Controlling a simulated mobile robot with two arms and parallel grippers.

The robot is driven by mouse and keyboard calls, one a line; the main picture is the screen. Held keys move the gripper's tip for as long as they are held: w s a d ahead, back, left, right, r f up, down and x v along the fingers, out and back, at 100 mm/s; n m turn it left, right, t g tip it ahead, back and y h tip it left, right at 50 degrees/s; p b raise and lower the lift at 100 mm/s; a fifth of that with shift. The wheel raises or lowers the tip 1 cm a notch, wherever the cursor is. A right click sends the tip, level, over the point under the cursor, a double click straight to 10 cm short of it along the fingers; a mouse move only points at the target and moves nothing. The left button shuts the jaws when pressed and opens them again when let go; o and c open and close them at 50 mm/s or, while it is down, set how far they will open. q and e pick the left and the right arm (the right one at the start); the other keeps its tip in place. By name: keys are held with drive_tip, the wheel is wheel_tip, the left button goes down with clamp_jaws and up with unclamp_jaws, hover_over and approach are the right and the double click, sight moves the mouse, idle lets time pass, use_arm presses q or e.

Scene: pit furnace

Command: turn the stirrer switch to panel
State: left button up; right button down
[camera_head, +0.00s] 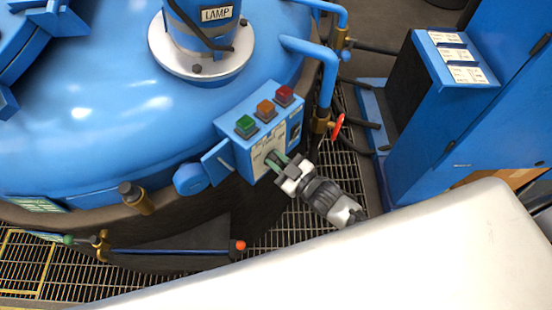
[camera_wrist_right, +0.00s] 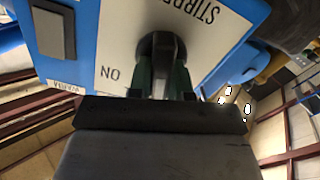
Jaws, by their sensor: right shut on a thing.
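The stirrer switch (camera_wrist_right: 161,48) is a dark rotary knob on a white label plate marked "STIRRE..." and "ON" in the right wrist view. The plate is on the front of a blue control box (camera_head: 234,153), which carries green, orange and red buttons on top in the head view. My right gripper (camera_head: 279,164) is at the box front, its green-tipped fingers shut on the switch knob. The fingers also show in the right wrist view (camera_wrist_right: 161,80), one on each side of the knob. The knob's exact pointing direction is partly hidden by the fingers. My left gripper is not in view.
A blue vessel (camera_head: 90,105) with a lamp fitting (camera_head: 205,40) fills the left. A red-handled valve (camera_head: 337,127) and pipe stand just right of the box. A blue cabinet (camera_head: 440,130) is at the right. Grating floor (camera_head: 290,225) lies below.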

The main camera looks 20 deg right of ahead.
drive_tip(key=shift+w+d+m, duration=0.1)
drive_tip(key=shift+d+m, duration=0.05)
drive_tip(key=shift+m, duration=1.45)
drive_tip(key=c, duration=1)
unclamp_jaws()
drive_tip(key=shift+c, duration=0.2)
drive_tip(key=b+v, duration=0.1)
drive_tip(key=v, duration=1)
drive_tip(key=shift+b, duration=0.35)
drive_tip(key=shift+w, duration=0.1)
